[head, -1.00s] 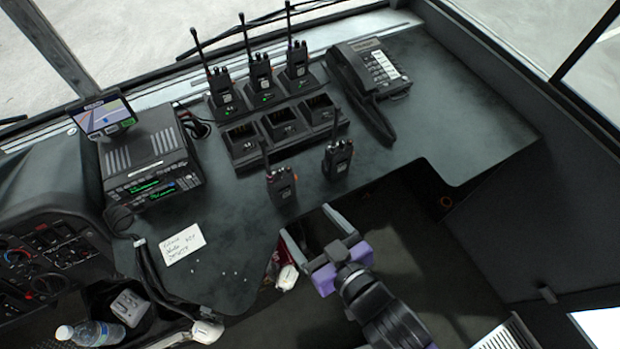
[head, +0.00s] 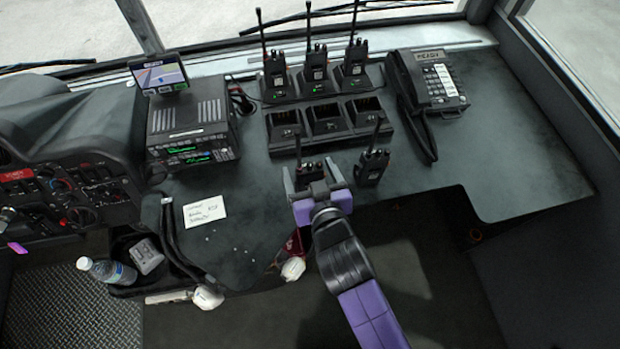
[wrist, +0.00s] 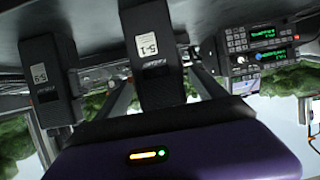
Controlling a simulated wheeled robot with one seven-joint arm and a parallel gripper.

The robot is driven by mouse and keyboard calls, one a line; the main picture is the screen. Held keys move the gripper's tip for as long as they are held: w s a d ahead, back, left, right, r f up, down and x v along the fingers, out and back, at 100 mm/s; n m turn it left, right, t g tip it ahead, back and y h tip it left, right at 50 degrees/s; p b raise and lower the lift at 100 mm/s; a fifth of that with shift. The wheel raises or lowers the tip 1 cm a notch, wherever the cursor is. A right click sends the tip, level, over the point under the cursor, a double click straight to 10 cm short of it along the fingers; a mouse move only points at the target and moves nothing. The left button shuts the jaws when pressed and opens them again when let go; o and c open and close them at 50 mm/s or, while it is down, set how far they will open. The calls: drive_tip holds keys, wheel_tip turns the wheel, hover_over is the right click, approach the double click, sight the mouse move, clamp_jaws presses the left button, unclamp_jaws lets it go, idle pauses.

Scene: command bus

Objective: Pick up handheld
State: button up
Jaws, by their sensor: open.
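Two black handhelds stand loose on the dark desk in front of the charger. The left handheld (head: 309,172) is partly hidden by my gripper (head: 312,180), which is open with its grey fingers to either side of it. The right handheld (head: 372,163) stands upright just right of the gripper, clear of it. The wrist view is upside down. There the nearer handheld (wrist: 158,60), with a white label, is centred in front of the purple gripper body, and the other handheld (wrist: 50,82) is at left. I cannot tell whether the fingers touch the nearer one.
A charger (head: 325,122) holds three more handhelds in its back row; its front slots are empty. A desk phone (head: 430,82) stands right, a radio unit (head: 192,130) with a screen left. A note (head: 204,210) lies on the desk. The desk's right part is clear.

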drive_tip(key=shift+x, duration=1.05)
drive_tip(key=c, duration=1.6)
drive_tip(key=shift+o, duration=0.2)
drive_tip(key=shift+r, duration=0.1)
wheel_tip(320, 180, up, 20)
